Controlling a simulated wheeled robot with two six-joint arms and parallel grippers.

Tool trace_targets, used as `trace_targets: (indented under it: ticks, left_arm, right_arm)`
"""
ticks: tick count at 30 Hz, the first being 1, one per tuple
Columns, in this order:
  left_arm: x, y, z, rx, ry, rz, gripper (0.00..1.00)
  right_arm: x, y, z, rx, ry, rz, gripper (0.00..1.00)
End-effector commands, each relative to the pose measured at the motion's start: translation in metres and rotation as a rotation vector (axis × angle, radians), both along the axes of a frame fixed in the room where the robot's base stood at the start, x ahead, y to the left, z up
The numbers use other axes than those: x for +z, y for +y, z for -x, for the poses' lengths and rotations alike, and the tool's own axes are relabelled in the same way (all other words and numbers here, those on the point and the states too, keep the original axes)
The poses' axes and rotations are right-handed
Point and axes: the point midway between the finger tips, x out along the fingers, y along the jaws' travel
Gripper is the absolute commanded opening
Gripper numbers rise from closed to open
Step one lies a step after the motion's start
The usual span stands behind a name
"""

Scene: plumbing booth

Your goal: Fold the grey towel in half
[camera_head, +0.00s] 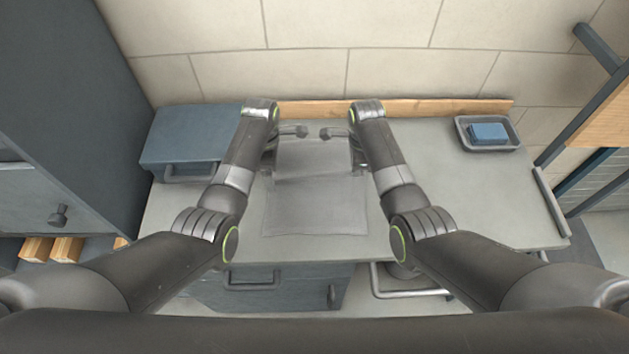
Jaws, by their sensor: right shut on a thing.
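The grey towel (315,207) lies on the grey worktop between my two arms. Its near part is flat and wide. Its far part (313,158) looks narrower and slightly lighter, with a crease line between the two. I cannot tell clearly how high the far part is raised. My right gripper (354,163) is at the towel's far right edge and is shut on the towel. My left gripper (271,163) is at the far left edge, mostly hidden by its own wrist, so its fingers do not show clearly.
A blue-grey toolbox (190,135) stands at the back left. A grey tray (463,143) with a blue block (488,133) is at the back right. A wooden strip (440,107) runs along the back. The worktop (490,200) is clear at the right.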

Motion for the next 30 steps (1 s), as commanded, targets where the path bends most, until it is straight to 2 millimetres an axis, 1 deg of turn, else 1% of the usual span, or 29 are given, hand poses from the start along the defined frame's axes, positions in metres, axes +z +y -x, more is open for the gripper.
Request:
trace_targets:
  ticks: [1, 5, 6, 12, 15, 25, 28, 30]
  left_arm:
    - [0.009, 0.0, 0.0, 0.0, -0.001, 0.0, 0.87]
    - [0.022, 0.0, 0.0, 0.0, -0.001, 0.0, 0.87]
    - [0.023, 0.0, -0.001, 0.0, -0.002, 0.001, 0.87]
    - [0.04, 0.0, 0.0, 0.0, -0.002, 0.0, 0.87]
    - [0.044, 0.0, 0.0, 0.0, -0.001, 0.0, 0.87]
    - [0.046, 0.0, -0.001, -0.001, -0.001, 0.0, 0.87]
    - [0.054, 0.0, -0.005, -0.004, -0.003, 0.0, 0.87]
    - [0.063, 0.0, -0.01, -0.008, -0.004, -0.001, 0.87]
  right_arm:
    - [0.007, 0.0, 0.0, 0.0, 0.0, 0.0, 0.0]
    - [0.014, 0.0, 0.0, 0.0, 0.0, 0.0, 0.0]
    - [0.01, 0.0, 0.0, 0.0, 0.0, 0.0, 0.0]
    - [0.01, 0.0, 0.0, 0.0, 0.0, 0.0, 0.0]
    - [0.01, 0.0, 0.0, 0.0, 0.0, 0.0, 0.0]
    - [0.01, 0.0, 0.0, 0.0, 0.0, 0.0, 0.0]
    - [0.01, 0.0, 0.0, 0.0, 0.0, 0.0, 0.0]
    - [0.01, 0.0, 0.0, 0.0, 0.0, 0.0, 0.0]
